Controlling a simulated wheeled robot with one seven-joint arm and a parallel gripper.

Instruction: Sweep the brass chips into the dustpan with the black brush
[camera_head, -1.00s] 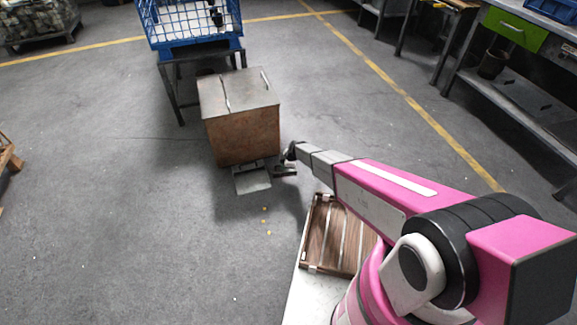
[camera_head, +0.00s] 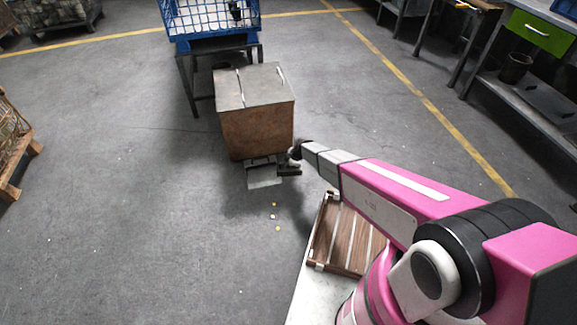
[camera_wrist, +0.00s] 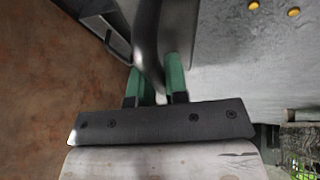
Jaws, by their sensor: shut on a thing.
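The dustpan (camera_head: 265,180) is a flat grey pan on the floor against the foot of a rusty box. Several small brass chips (camera_head: 274,216) lie on the floor in front of it; two chips (camera_wrist: 293,11) show at the top right of the wrist view. My gripper (camera_head: 294,157) is low, just right of the dustpan. In the wrist view its green fingers (camera_wrist: 156,82) are shut around a dark curved handle (camera_wrist: 148,35). This seems to be the black brush (camera_head: 289,170), whose dark head shows beside the pan. Its bristles are hidden.
The rusty metal box (camera_head: 256,125) stands right behind the dustpan, and its side (camera_wrist: 45,80) fills the left of the wrist view. A blue wire crate (camera_head: 212,18) sits on a stand behind. A slatted wooden tray (camera_head: 343,240) is near my arm. The floor at left is open.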

